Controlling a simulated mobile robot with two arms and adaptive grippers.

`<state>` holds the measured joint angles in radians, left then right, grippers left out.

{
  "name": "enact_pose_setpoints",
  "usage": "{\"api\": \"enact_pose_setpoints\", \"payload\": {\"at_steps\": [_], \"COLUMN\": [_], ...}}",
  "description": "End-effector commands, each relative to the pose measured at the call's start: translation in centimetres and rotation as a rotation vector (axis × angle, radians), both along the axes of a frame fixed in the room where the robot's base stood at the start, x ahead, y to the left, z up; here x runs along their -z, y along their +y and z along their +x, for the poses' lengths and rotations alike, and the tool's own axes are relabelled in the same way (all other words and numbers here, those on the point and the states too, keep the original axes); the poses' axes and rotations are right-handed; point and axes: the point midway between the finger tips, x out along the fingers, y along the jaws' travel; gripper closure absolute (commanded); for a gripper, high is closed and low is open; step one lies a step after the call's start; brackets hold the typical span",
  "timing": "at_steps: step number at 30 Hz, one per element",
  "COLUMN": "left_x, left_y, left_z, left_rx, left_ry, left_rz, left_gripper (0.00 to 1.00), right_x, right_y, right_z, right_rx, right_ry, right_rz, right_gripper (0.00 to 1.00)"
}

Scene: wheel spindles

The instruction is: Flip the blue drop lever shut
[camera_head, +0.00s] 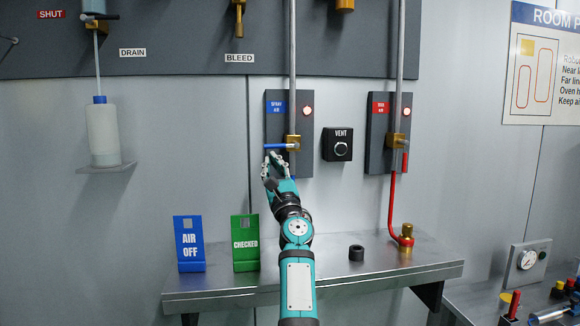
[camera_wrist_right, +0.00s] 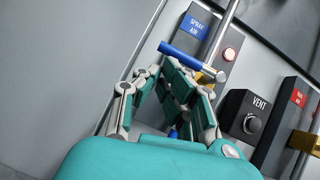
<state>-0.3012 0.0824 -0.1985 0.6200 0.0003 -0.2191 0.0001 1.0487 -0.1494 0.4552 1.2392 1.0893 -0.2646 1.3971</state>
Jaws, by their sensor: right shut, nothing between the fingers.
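The blue drop lever (camera_head: 277,146) sticks out level to the left from a brass valve (camera_head: 293,142) on the pipe of the SPRAY AIR panel (camera_head: 274,130). In the right wrist view the blue lever (camera_wrist_right: 188,54) lies just beyond the fingertips. My right gripper (camera_head: 275,158) is shut and empty, right below the lever; in the right wrist view its fingers (camera_wrist_right: 162,73) come together close under the lever. I cannot tell whether they touch it. My left gripper is not in view.
The red panel's brass valve (camera_head: 396,140) has a red lever hanging down. A VENT knob (camera_head: 338,145) sits between the panels. Blue AIR OFF (camera_head: 189,243) and green CHECKED (camera_head: 245,243) signs and a black ring (camera_head: 356,253) stand on the metal shelf (camera_head: 420,268) below.

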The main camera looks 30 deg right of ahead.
Motion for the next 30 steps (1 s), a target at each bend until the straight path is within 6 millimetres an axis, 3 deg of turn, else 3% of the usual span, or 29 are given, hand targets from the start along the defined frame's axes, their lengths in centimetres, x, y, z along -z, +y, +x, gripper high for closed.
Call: {"api": "enact_pose_setpoints", "payload": {"at_steps": [12, 30], "left_x": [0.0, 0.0], "left_y": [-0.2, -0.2], "left_z": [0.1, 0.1], "left_rx": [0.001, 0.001], "left_ry": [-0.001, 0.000], "left_rz": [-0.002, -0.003], "left_gripper": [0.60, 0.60], "right_x": [3.1, 3.4], "right_y": [0.4, 0.5], "right_z": [-4.8, -5.3], "right_rx": [0.003, 0.004], "right_ry": [0.000, 0.001], "right_rz": [0.003, 0.002], "right_gripper": [1.00, 1.00]}}
